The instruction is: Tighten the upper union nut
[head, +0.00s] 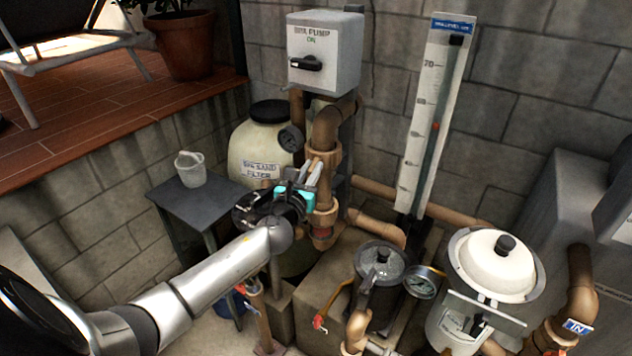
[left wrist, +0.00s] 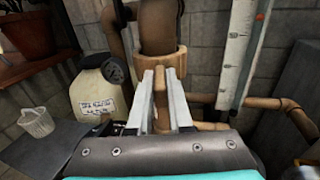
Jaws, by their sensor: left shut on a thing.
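The upper union nut (head: 330,153) is a tan-orange ring around the thick brown vertical pipe, just below its elbow. In the left wrist view the nut (left wrist: 163,66) is straight ahead of the fingers. My left gripper (head: 314,172) reaches it from the left and front. In the left wrist view its two pale fingers (left wrist: 162,92) stand on either side of a narrow tan piece at the nut, and they are shut on it. The fingers and wrist hide part of the nut and pipe. My right gripper is not in view.
A lower union nut (head: 321,219) is on the same pipe. The switch box (head: 325,52) is above, the flow meter (head: 432,115) to the right. A dark table (head: 205,207) holds a white bucket (head: 190,168).

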